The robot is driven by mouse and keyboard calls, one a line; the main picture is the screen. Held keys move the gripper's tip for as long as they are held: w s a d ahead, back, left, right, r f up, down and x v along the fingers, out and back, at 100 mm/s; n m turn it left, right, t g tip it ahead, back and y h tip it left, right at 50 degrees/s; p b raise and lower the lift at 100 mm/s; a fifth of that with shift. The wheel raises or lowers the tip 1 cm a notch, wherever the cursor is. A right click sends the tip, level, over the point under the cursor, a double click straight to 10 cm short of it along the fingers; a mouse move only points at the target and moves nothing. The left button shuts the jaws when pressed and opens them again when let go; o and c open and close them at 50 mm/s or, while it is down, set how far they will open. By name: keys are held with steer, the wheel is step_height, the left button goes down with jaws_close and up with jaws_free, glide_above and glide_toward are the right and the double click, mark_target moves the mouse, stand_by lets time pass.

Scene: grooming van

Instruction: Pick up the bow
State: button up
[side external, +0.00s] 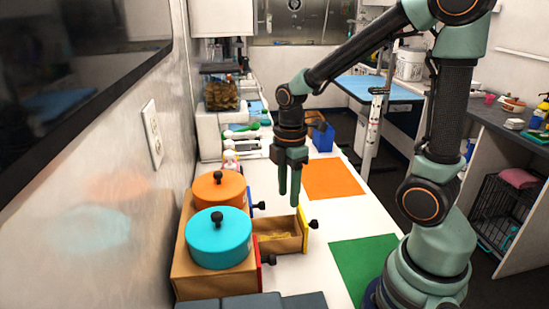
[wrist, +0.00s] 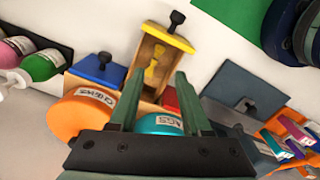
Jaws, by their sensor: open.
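A yellow bow (wrist: 154,62) lies inside an open wooden drawer with a yellow front and black knob (wrist: 168,36). In the side view the drawer (side external: 291,234) sticks out of a wooden cabinet (side external: 184,271), and a dull yellow shape on its floor is hard to make out. My gripper (side external: 289,199) is open and empty, pointing down above the drawer. In the wrist view its two fingers (wrist: 158,73) stand apart, with the bow showing between and beyond their tips.
A teal lidded canister (side external: 218,237) and an orange one (side external: 219,189) stand on the cabinet beside the drawer. Drawers with blue (wrist: 97,69) and red (side external: 265,259) fronts flank it. An orange mat (side external: 333,178) and a green mat (side external: 366,267) lie on the white counter.

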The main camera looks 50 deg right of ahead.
mark_target(288, 235)
step_height(288, 235, down, 12)
steer(key=shift+d+f, duration=0.1)
steer(key=shift+d, duration=0.05)
stand_by(0.6)
jaws_close()
